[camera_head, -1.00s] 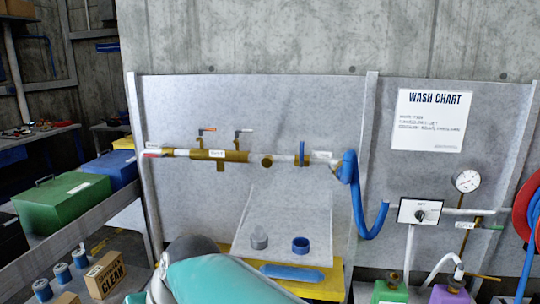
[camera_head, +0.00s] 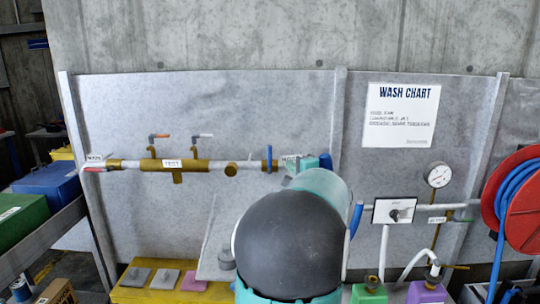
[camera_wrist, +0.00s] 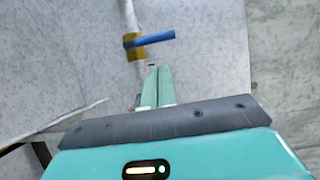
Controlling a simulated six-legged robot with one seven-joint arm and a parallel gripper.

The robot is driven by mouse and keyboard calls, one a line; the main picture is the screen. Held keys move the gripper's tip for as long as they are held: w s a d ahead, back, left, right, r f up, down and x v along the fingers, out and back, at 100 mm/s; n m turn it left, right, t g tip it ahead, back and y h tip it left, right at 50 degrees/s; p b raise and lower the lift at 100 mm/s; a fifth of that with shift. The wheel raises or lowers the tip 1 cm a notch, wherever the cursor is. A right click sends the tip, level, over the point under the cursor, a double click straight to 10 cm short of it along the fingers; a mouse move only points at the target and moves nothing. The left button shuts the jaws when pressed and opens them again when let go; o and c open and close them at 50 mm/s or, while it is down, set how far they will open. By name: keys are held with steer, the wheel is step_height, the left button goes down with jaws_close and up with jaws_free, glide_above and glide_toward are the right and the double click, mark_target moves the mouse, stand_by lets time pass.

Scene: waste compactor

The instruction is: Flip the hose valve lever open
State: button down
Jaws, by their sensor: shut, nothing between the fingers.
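The blue valve lever (camera_head: 269,158) stands across the right part of the wall pipe in the head view, on a brass fitting (camera_head: 268,167). In the wrist view the lever (camera_wrist: 155,39) sticks out to the right from the brass fitting (camera_wrist: 134,50) on the white pipe. My gripper (camera_wrist: 152,70) is shut and empty, its teal fingertips just below the lever and apart from it in that picture. In the head view my arm hides most of the gripper and part of the blue hose (camera_head: 355,220).
Two smaller levers, one orange-tipped (camera_head: 158,136) and one grey (camera_head: 201,136), stand on the pipe's left part. A gauge (camera_head: 439,176), a dial box (camera_head: 394,210) and a red hose reel (camera_head: 520,208) are at right. Coloured pads lie on a yellow bench (camera_head: 130,295) below.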

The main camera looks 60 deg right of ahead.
mark_target(270, 157)
steer(key=shift+s+d, duration=0.2)
steer(key=shift+s, duration=0.05)
steer(key=x, duration=1)
steer(key=shift+r, duration=0.1)
steer(key=shift+a, duration=0.1)
steer(key=shift+w, duration=0.15)
stand_by(0.3)
